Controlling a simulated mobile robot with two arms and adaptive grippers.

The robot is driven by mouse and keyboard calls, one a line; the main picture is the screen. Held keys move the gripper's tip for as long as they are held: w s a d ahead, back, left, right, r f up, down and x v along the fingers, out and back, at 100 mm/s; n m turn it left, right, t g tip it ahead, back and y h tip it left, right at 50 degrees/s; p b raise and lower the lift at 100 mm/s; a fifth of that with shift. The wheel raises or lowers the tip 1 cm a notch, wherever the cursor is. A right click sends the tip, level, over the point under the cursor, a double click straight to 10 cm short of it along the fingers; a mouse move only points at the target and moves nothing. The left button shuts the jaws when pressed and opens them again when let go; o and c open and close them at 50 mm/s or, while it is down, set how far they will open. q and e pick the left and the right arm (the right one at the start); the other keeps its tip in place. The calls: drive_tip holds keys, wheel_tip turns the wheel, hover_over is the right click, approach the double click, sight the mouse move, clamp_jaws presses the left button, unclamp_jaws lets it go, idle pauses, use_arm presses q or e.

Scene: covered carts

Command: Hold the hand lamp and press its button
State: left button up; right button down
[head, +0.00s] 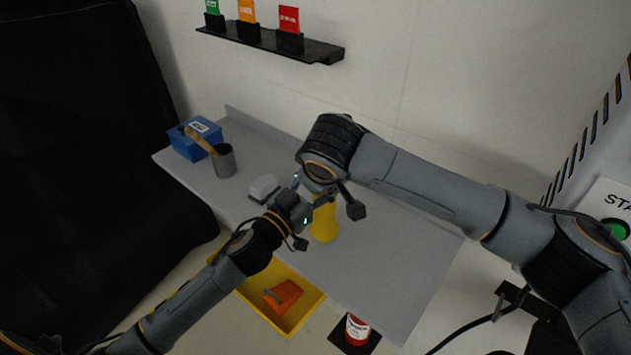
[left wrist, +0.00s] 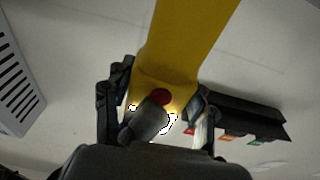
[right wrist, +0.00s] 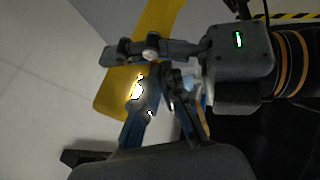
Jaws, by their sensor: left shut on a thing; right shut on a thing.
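The hand lamp is a yellow body (head: 325,222) above the grey table in the head view, partly hidden by my arms. In the left wrist view its yellow body (left wrist: 180,45) rises between the fingers of my left gripper (left wrist: 158,108), which is shut on it. A red button (left wrist: 160,97) shows on the lamp, with a dark grey part just below it and bright glare beside. My right gripper (right wrist: 165,75) has its fingers drawn together against the lamp (right wrist: 118,98), close to the left gripper; its exact contact is hard to see. Bright glare shows there too.
The grey table (head: 400,255) carries a blue box (head: 190,148), a grey cup (head: 223,162) and a whitish block (head: 263,188). A yellow bin (head: 312,308) holding an orange thing (head: 284,296) and a red can (head: 357,329) are at the front. A black shelf (head: 325,54) hangs behind.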

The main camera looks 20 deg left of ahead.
use_arm(q)
drive_tip(key=shift+a, duration=0.1)
use_arm(e)
drive_tip(key=v, duration=0.8)
use_arm(q)
drive_tip(key=o, duration=1.7)
drive_tip(key=shift+w, duration=0.1)
drive_tip(key=shift+c, duration=0.2)
use_arm(e)
drive_tip(key=shift+a+f, duration=0.1)
use_arm(q)
drive_tip(key=shift+f, duration=0.1)
